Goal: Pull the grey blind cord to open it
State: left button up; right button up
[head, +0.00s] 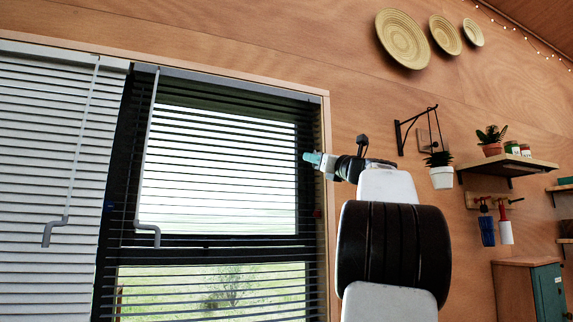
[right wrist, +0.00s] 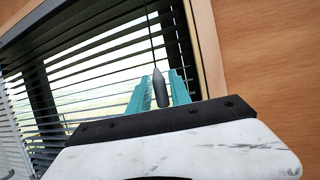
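The grey blind cord shows in the right wrist view as a thin dark line ending in a grey pull (right wrist: 161,90). The pull hangs between the two teal fingertips of my right gripper (right wrist: 159,92), with a gap visible on each side. The gripper is open; how deep the pull sits between the fingers is hard to tell. In the head view my right gripper (head: 313,158) is at the window's right edge, and I cannot make out the cord there. The dark blind (head: 215,180) hangs lowered with its slats tilted open. My left gripper is out of view.
A white blind (head: 50,130) hangs at the left. Grey crank wands hang in front of the white blind (head: 50,235) and the dark blind (head: 148,232). A hanging plant pot (head: 442,177) and a wooden shelf (head: 508,167) are right of my arm.

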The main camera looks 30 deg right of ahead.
grip_shut()
dwell(1.2)
